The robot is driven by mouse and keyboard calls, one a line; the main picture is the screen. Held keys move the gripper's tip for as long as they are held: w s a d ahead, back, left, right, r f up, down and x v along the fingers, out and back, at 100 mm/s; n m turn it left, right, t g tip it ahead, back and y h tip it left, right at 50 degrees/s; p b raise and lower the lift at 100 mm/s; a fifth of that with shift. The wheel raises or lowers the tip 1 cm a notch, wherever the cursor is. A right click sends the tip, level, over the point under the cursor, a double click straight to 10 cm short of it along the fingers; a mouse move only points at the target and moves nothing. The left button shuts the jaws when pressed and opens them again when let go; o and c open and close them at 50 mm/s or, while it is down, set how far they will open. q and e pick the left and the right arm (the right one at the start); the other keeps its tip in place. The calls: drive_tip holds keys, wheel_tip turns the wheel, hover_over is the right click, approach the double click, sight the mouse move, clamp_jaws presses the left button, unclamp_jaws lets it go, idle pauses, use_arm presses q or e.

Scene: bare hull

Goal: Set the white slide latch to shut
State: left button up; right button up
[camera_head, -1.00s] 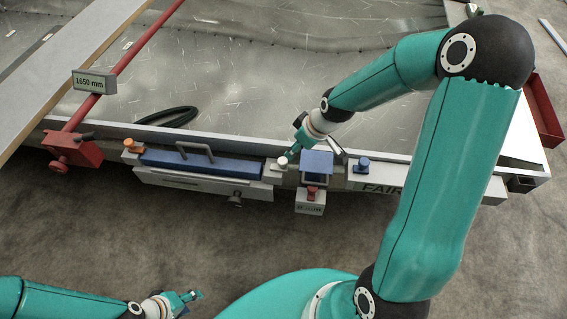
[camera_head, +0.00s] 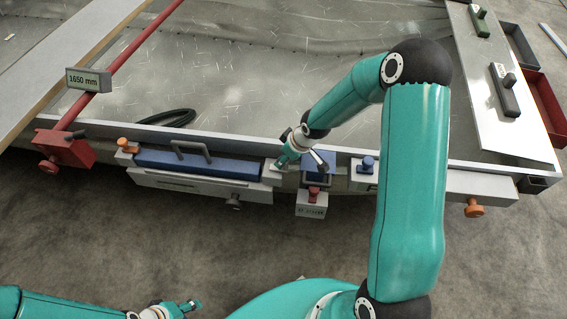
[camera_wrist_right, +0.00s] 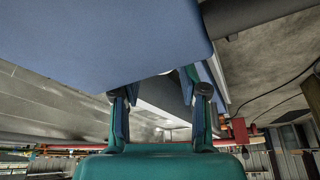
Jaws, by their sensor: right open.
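My right gripper (camera_head: 280,162) reaches over the rail to the grey block (camera_head: 270,174) at the right end of the blue handled lid. In the earlier head view a white knob sat on this block; now the gripper covers it, so I cannot tell the latch's position. In the right wrist view the two fingers (camera_wrist_right: 162,105) stand apart. A small pale patch shows beyond them, and I cannot tell whether it is the knob or whether they touch it. My left gripper (camera_head: 192,304) is low at the left, away from the rail; its fingers are too small to judge.
The blue lid (camera_head: 198,164) with a grey handle lies left of my right gripper. A blue flap (camera_head: 320,160), a red knob (camera_head: 313,194) and a blue knob (camera_head: 367,163) are close on its right. A red clamp (camera_head: 65,150) stands far left. The floor in front is clear.

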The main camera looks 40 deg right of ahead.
drive_tip(key=shift+x, duration=0.85)
drive_tip(key=shift+c, duration=0.2)
clamp_jaws()
